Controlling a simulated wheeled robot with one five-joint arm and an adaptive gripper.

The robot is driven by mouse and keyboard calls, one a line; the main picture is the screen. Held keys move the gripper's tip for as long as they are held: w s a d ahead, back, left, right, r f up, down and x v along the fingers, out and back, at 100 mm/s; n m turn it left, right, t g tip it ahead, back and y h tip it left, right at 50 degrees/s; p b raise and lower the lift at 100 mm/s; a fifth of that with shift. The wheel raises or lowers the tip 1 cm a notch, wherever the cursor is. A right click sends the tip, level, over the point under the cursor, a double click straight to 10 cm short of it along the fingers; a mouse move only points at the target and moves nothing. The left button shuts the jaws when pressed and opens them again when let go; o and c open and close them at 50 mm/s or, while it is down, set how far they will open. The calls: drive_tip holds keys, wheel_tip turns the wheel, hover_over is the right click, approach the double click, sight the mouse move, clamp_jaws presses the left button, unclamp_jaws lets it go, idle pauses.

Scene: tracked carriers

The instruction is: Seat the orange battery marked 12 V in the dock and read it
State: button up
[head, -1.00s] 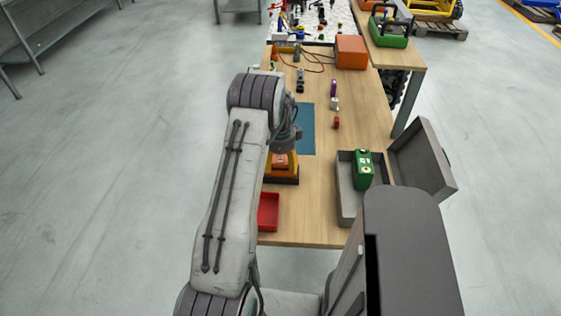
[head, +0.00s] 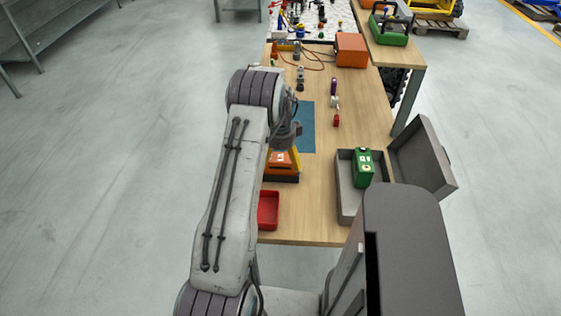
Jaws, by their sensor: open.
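An orange block with a small pale label (head: 281,158), apparently the battery, sits at the left edge of the wooden table. It stands in or on a dark-based orange unit (head: 283,178), apparently the dock. The label is too small to read, and I cannot tell how deep the block sits. My gripper (head: 284,147) is open just above and behind the block, its fingers mostly hidden by my arm. Any reading on the dock is not visible. A green battery (head: 363,168) stands in the grey case to the right.
The grey case (head: 346,205) has its lid (head: 424,160) open to the right. A red tray (head: 268,224) lies at the near left edge. A blue mat (head: 308,130), small parts and an orange box (head: 351,50) lie farther back. The table between dock and case is clear.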

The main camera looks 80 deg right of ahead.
wheel_tip(320, 180, up, 11)
drive_tip(key=b, duration=0.1)
drive_tip(key=shift+r, duration=0.15)
drive_tip(key=shift+w, duration=0.1)
idle(0.3)
drive_tip(key=w+a+r+n+h, duration=0.1)
drive_tip(key=w+a+r+n, duration=0.35)
drive_tip(key=w, duration=0.45)
drive_tip(key=w+a+r+n, duration=0.4)
drive_tip(key=w+a, duration=0.1)
drive_tip(key=w, duration=0.4)
drive_tip(key=w+a+r+n+t, duration=0.1)
drive_tip(key=w+a+r+n, duration=0.1)
drive_tip(key=w+a+n, duration=0.35)
drive_tip(key=w+a+r+n, duration=0.3)
drive_tip(key=a, duration=0.6)
drive_tip(key=a+r+n+t, duration=0.1)
drive_tip(key=a+n+t, duration=0.1)
drive_tip(key=a+n, duration=0.95)
drive_tip(key=s+a+f+n, duration=0.1)
drive_tip(key=s+a+n, duration=0.2)
drive_tip(key=a, duration=0.5)
drive_tip(key=s+a+f+n+t+y, duration=0.1)
drive_tip(key=s+a+n, duration=0.2)
drive_tip(key=a, duration=0.4)
drive_tip(key=shift+s+a+f+n, duration=0.15)
drive_tip(key=shift+s+a+n, duration=0.15)
drive_tip(key=shift+a+n, duration=0.05)
drive_tip(key=shift+d, duration=0.15)
